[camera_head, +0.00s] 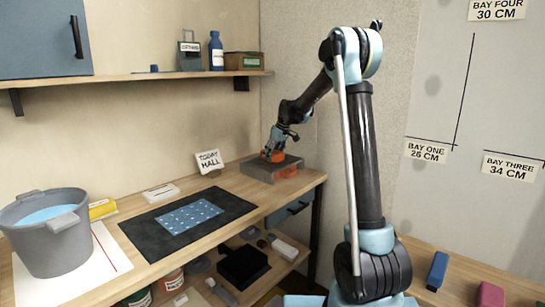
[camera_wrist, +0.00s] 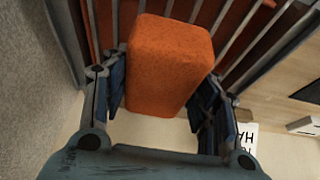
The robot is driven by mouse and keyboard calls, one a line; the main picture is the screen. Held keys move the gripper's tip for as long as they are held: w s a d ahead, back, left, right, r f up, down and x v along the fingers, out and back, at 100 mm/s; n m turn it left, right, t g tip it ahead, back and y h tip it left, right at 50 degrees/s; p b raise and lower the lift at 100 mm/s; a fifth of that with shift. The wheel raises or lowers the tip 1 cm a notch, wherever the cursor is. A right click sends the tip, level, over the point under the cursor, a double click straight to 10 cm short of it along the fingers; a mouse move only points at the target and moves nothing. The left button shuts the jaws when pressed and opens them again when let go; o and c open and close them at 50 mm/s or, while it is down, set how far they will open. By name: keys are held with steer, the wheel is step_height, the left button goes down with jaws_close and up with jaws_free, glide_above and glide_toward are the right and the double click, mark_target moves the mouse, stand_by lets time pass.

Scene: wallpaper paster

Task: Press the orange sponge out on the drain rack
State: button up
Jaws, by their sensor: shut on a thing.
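The orange sponge (camera_head: 271,156) is at the drain rack in the far corner of the workbench; in the wrist view it is a block (camera_wrist: 168,65) between my two fingers. My gripper (camera_head: 277,147) points down and is shut on the sponge's sides. The grey drain rack (camera_head: 258,172) lies under it, and its metal slats (camera_wrist: 258,38) show around the sponge with orange surfaces between and below them. I cannot tell whether the sponge's underside touches the slats or how far it is squeezed.
A grey bucket of water (camera_head: 48,255) stands at the left. A dark mat (camera_head: 150,238) holds a blue patterned sheet (camera_head: 190,216). A "TODAY HALL" card (camera_head: 208,161) stands left of the rack. A shelf (camera_head: 130,80) runs above, and walls close in behind the rack.

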stand_by(0.3)
steer(key=shift+r, duration=3.5)
